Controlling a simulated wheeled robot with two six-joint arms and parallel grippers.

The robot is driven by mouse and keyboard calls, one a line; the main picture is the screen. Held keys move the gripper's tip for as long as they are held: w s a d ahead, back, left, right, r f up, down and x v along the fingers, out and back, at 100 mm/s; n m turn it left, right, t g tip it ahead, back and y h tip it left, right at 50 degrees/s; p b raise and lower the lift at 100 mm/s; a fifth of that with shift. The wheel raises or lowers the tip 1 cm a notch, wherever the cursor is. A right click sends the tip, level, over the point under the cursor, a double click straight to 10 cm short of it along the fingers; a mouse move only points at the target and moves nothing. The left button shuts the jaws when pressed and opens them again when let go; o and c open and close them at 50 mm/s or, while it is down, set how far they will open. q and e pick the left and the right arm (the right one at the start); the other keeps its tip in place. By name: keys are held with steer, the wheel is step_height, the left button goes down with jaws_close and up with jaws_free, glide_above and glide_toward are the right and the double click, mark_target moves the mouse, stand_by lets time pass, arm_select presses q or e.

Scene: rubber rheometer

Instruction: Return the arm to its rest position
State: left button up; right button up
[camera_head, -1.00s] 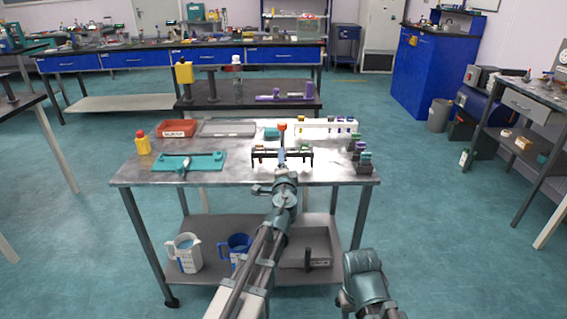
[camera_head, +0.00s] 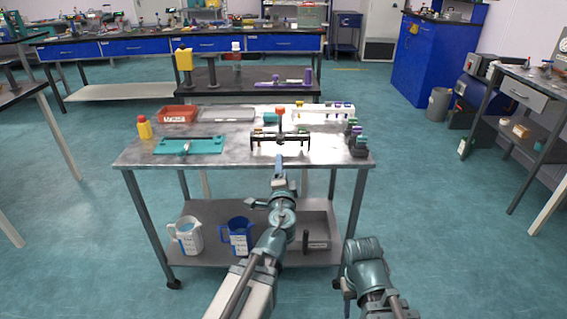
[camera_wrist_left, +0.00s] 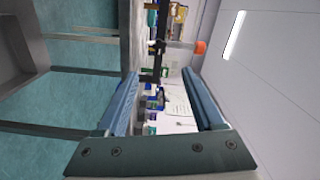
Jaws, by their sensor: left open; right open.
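My left arm comes in from the bottom centre of the head view, with its gripper (camera_head: 280,163) pointing at the front edge of the steel table (camera_head: 225,165). In the left wrist view its two blue fingers (camera_wrist_left: 163,103) are apart, with nothing held between them. A dark rack (camera_head: 262,142) with an orange-topped piece (camera_head: 280,112) stands on the table beyond this gripper. My right arm is folded at the lower right, with its gripper (camera_head: 349,284) low in front of the table; its fingers are hard to make out.
The table also holds a red tray (camera_head: 178,115), a yellow bottle (camera_head: 144,130), a teal board (camera_head: 188,147), a white rack (camera_head: 325,110) and dark blocks (camera_head: 357,143). A white jug (camera_head: 188,237) and a blue jug (camera_head: 238,237) stand on the lower shelf.

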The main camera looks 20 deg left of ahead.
arm_select(q)
steer(key=shift+s, duration=0.15)
steer(key=s+d+r+n+g+h+p, duration=0.1)
steer(key=s+d+n+g+p, duration=0.2)
steer(key=s+d+g+p, duration=0.2)
steer(key=s+d+r+n+g+h+p, duration=0.1)
steer(key=s+d+g+p, duration=0.4)
steer(key=s+p, duration=0.6)
steer(key=s+d+r+n+g+h+p, duration=0.1)
steer(key=s+d+n+g+p, duration=0.3)
steer(key=s+g+p, duration=0.3)
steer(key=shift+s+d+n+g+h+p, duration=0.35)
steer(key=shift+s+p, duration=0.2)
steer(key=shift+p, duration=0.45)
